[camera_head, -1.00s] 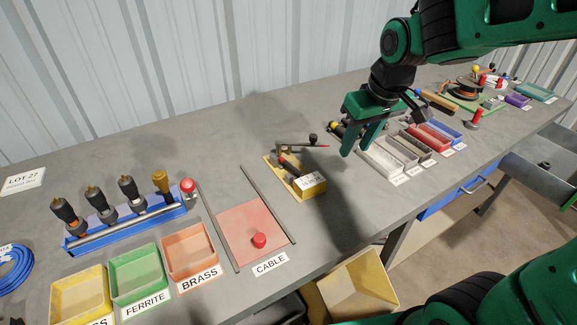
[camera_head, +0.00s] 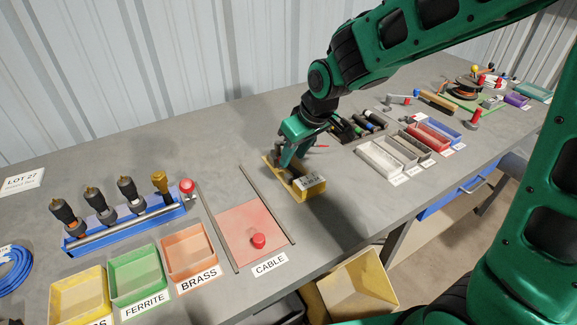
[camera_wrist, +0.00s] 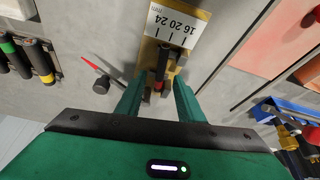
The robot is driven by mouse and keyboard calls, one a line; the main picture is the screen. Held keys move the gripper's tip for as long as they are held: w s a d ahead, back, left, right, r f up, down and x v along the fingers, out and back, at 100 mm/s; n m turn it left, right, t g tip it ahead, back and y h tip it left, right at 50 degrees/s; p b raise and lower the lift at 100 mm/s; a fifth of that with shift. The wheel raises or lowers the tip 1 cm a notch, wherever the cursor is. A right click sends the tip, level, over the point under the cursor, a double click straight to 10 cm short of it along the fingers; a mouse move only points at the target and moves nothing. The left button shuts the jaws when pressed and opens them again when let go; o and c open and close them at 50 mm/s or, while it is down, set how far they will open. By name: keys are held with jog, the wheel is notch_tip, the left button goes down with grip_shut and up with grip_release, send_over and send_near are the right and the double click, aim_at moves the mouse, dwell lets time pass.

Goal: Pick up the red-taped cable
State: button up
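A yellow gauge block (camera_head: 312,187) with a white scale label stands in the middle of the bench; it also shows in the wrist view (camera_wrist: 185,12). A short dark cable with a red part (camera_wrist: 163,62), seemingly the red-taped one, lies along the gauge's channel. My gripper (camera_head: 288,160) is low over the gauge's back half. In the wrist view its two green fingers (camera_wrist: 158,88) are apart, one on each side of the gauge, with the cable's near end between them. Contact with the cable cannot be seen. The gripper hides much of the cable in the head view.
A lever with a red tip and black knob (camera_wrist: 101,85) sits close beside the gauge. A rack of banded dark cables (camera_head: 345,130) and grey trays (camera_head: 380,162) stand to the right. The red CABLE pad (camera_head: 245,225) and BRASS bin (camera_head: 190,250) are to the left.

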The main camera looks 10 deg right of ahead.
jog(key=shift+x, duration=1.55)
grip_shut()
jog(key=shift+r, duration=0.15)
notch_tip(320, 180, up, 4)
jog(key=shift+r, duration=0.1)
jog(key=s+a+r, duration=0.6)
jog(key=a, duration=0.4)
jog(key=shift+s+r, duration=0.15)
jog(key=shift+r, duration=0.15)
